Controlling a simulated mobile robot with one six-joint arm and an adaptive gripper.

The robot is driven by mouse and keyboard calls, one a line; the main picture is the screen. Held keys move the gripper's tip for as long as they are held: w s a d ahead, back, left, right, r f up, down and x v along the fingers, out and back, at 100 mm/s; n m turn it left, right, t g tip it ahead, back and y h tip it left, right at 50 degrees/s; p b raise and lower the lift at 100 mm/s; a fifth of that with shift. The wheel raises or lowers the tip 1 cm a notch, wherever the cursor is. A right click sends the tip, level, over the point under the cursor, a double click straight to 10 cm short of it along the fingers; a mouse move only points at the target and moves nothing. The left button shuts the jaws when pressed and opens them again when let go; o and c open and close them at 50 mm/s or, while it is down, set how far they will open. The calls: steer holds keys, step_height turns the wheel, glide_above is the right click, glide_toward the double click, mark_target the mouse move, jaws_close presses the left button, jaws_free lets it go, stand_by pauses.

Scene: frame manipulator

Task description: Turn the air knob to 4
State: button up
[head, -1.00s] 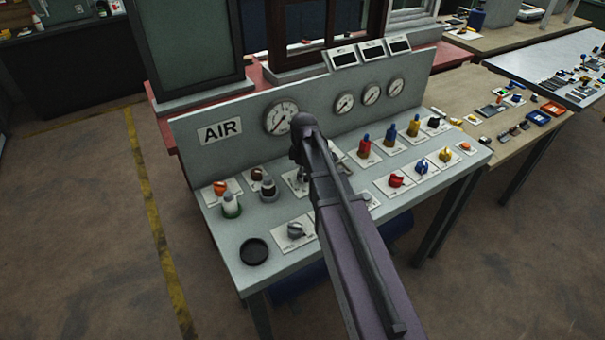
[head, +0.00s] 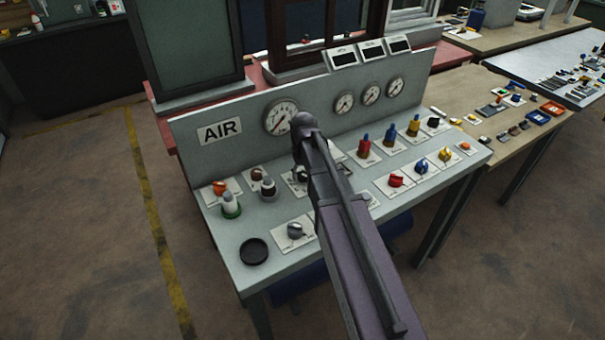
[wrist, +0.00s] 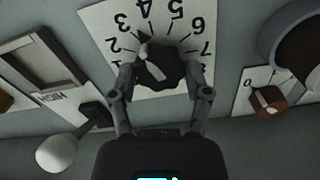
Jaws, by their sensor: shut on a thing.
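The air knob (wrist: 168,69) is black with a light pointer and sits on a white plate with numbers (wrist: 100,20) 1 to 7, upside down in the wrist view. Its pointer is turned up-left, roughly toward 3; the exact setting is hard to tell. My gripper (wrist: 162,82) has one finger on either side of the knob and is shut on it. In the head view my arm covers most of the gripper and the knob at the panel's middle. The AIR label (head: 220,130) is on the upright back panel.
A brown knob (wrist: 267,99) is to the right in the wrist view, near a large dark round part (wrist: 292,40). A switch with a white ball end (wrist: 58,154) is to the left. In the head view, a gauge (head: 281,117) and red, blue and yellow controls surround my arm.

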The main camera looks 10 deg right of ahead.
steer(key=m, duration=0.3)
steer(key=shift+s, duration=0.2)
steer(key=shift+m, duration=0.4)
steer(key=o, duration=1.2)
steer(key=shift+c, duration=0.2)
steer(key=shift+w, duration=0.1)
steer(key=shift+r, duration=0.15)
